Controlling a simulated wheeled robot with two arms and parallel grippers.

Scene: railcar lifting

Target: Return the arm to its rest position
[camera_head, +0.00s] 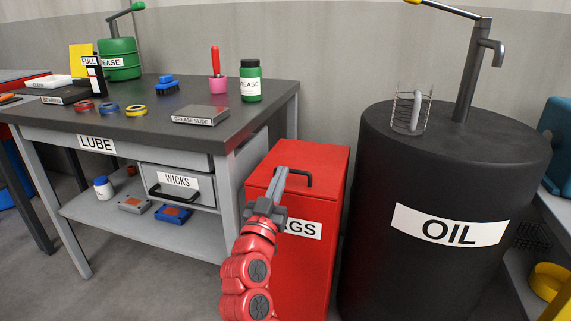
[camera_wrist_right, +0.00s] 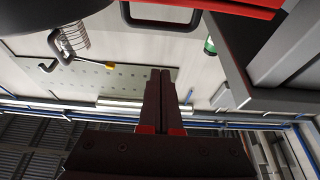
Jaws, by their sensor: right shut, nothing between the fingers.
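My right gripper (camera_head: 277,184) is in front of the red rags bin (camera_head: 318,265) in the head view, with its fingers pointing up toward the bin's black handle (camera_head: 296,178). The fingers are shut with nothing between them. In the right wrist view the closed fingers (camera_wrist_right: 160,78) point into the room, and the bin's red edge and black handle (camera_wrist_right: 160,14) show at the top. I cannot tell from the head view whether the fingertips touch the handle. My left gripper is not in view.
Grey floor (camera_head: 150,285) is free at lower left.

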